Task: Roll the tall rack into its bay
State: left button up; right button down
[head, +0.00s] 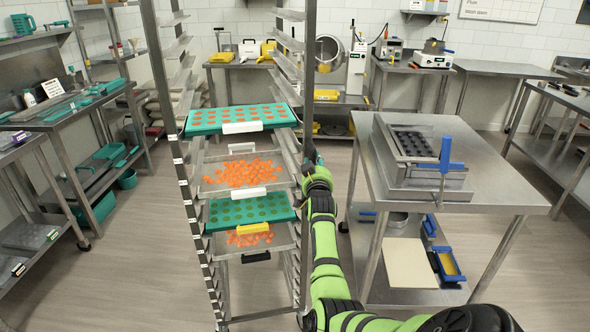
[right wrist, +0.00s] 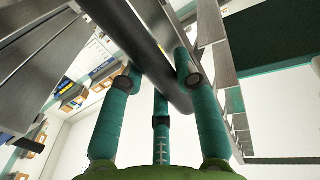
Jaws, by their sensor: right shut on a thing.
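The tall rack (head: 166,100) is a metal frame on the floor in front of me, left of centre. It holds teal trays (head: 199,126) with orange pieces and trays of loose orange gummies (head: 262,183). My right gripper (head: 312,160) is at the rack's right front upright, at about mid-height. In the right wrist view its teal fingers (right wrist: 160,85) are closed around a dark grey bar (right wrist: 135,45) of the rack. The rack's lower end is cut off by the picture edge. I cannot tell which place is the bay. My left gripper is out of view.
A steel table (head: 500,197) with a depositor machine (head: 405,180) stands close on the right. Benches with teal trays (head: 60,115) line the left side. A back counter (head: 240,62) holds equipment. Floor (head: 150,260) is clear left of the rack and between it and the right table.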

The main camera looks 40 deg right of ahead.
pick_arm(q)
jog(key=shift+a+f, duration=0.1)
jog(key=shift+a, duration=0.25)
pick_arm(e)
jog(key=s+d+m+g+h, duration=0.3)
jog(key=s+d, duration=0.4)
jog(key=s, duration=0.3)
jog(key=shift+s+r+g, duration=0.15)
jog(key=shift+s+g, duration=0.1)
jog(key=shift+g, duration=0.35)
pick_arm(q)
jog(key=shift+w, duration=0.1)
pick_arm(e)
jog(key=shift+s+d, duration=0.1)
jog(key=shift+s, duration=0.05)
jog(key=c, duration=1.1)
grip_release()
jog(key=shift+o, duration=1)
jog(key=shift+s+d, duration=0.1)
jog(key=shift+s, duration=0.15)
jog(key=shift+w, duration=0.25)
